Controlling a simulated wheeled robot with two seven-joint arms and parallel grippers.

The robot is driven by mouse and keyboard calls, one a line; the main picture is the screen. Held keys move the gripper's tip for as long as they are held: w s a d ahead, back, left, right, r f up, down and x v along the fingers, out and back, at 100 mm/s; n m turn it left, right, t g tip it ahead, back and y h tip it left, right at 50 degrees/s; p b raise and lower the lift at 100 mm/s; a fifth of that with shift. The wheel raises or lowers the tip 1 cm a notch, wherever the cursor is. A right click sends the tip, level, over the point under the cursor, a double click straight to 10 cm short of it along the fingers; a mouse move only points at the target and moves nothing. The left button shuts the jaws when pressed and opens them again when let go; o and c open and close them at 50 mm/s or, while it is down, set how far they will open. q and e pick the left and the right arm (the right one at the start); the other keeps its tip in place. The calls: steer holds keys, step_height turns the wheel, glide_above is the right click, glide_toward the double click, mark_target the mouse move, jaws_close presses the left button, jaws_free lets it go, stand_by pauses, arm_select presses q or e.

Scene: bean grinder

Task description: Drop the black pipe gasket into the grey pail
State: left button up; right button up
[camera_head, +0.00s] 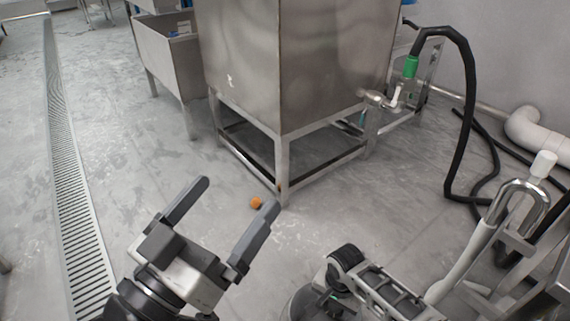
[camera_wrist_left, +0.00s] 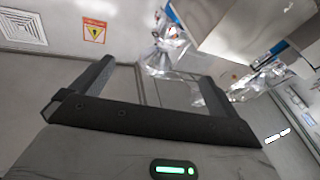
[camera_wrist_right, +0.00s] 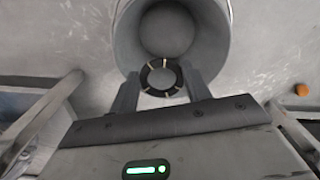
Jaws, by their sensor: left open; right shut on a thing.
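The black pipe gasket (camera_wrist_right: 147,77), a ring with pale marks, is pinched between the fingers of my right gripper (camera_wrist_right: 163,88). In the right wrist view it overlaps the near rim of the grey pail (camera_wrist_right: 128,40), whose open mouth faces the camera. In the head view the gasket (camera_head: 346,254) shows at the tip of my right gripper (camera_head: 342,272), and the pail (camera_head: 300,306) is partly hidden below it. How high the gasket is above the pail, I cannot tell. My left gripper (camera_head: 238,193) is open and empty; it also shows in the left wrist view (camera_wrist_left: 155,74).
A steel tank on a frame (camera_head: 280,160) stands ahead. A black hose (camera_head: 467,110) and white pipe (camera_head: 540,130) are at right.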

arm_select(q)
steer(key=shift+r, duration=0.1)
arm_select(e)
steer(key=o, duration=1)
arm_select(q)
step_height(320, 180, down, 7)
steer(key=s+g+y+p, duration=0.2)
steer(key=g+y+p, duration=0.1)
steer(key=p, duration=0.6)
steer(key=shift+s+a+n+g+y+p, duration=0.35)
steer(key=shift+a+n+g, duration=0.1)
steer(key=shift+g, duration=0.45)
arm_select(e)
step_height(320, 180, up, 16)
arm_select(q)
steer(key=shift+r, duration=0.1)
